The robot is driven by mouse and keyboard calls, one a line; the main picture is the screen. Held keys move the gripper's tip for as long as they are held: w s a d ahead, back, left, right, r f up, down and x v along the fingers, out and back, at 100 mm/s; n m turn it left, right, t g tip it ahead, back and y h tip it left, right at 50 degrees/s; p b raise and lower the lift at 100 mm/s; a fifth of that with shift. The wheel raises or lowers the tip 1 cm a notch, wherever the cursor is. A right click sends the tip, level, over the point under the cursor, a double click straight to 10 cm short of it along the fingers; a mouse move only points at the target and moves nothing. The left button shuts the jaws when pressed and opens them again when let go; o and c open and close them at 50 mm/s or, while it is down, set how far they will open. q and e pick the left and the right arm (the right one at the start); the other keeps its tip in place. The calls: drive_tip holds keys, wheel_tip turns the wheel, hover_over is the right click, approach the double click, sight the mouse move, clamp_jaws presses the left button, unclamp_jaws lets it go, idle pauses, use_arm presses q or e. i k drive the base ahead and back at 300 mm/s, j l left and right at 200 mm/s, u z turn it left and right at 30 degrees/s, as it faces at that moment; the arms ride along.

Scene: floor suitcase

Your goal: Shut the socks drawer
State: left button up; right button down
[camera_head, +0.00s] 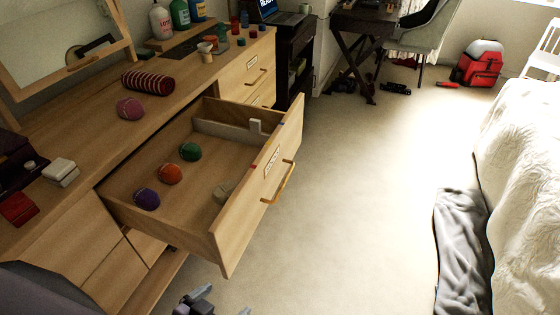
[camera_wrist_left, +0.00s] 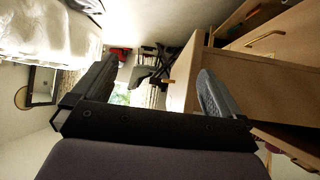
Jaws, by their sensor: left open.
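The socks drawer (camera_head: 232,230) is pulled well out of the wooden dresser. Its front bears a small label (camera_head: 272,161) and a brass bar handle (camera_head: 279,182). My right gripper is not seen.
The dresser top (camera_head: 90,130) holds a mauve ball (camera_head: 130,108), a striped roll (camera_head: 148,82) and bottles. A closed drawer (camera_head: 255,72) sits farther along. Pale carpet (camera_head: 360,200) lies clear up to the bed (camera_head: 520,160), where a grey cloth (camera_head: 460,245) hangs.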

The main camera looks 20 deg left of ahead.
sight(188, 218)
drive_tip(key=l+u, duration=0.1)
drive_tip(key=u, duration=0.3)
drive_tip(key=l+u, duration=0.1)
drive_tip(key=u, duration=0.35)
drive_tip(key=l+u, duration=0.1)
drive_tip(key=u, duration=0.3)
drive_tip(key=k+u, duration=0.1)
drive_tip(key=u, duration=0.3)
drive_tip(key=k+l+u, duration=0.1)
drive_tip(key=u, duration=0.35)
